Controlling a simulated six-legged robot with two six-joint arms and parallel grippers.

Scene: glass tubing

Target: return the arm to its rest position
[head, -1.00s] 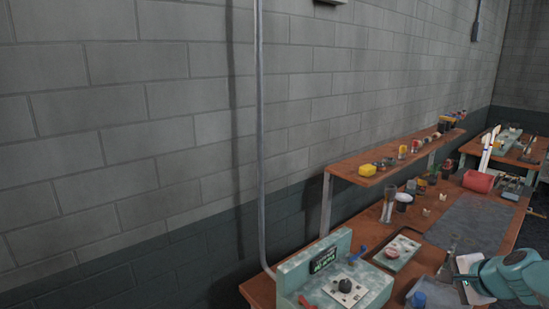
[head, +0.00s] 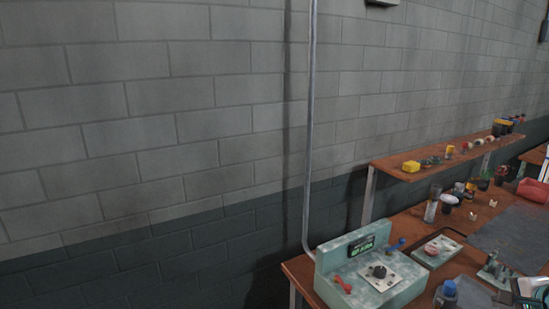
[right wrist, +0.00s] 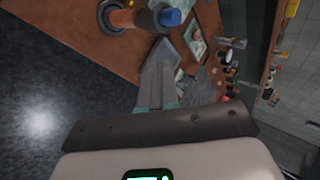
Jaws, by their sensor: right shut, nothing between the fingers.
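My right gripper (head: 503,281) is at the lower right edge of the head view, low over the near part of the wooden bench. Most of its arm is cut off by the frame. In the right wrist view its fingers (right wrist: 155,85) are together, with nothing seen between them. My left gripper and arm are not in view.
A pale green unit with a dark display (head: 370,275) stands at the bench's near end, left of the gripper. A blue-capped bottle (head: 446,293) stands between them. A tray (head: 436,251), a grey mat (head: 512,236) and a raised shelf (head: 430,165) lie beyond.

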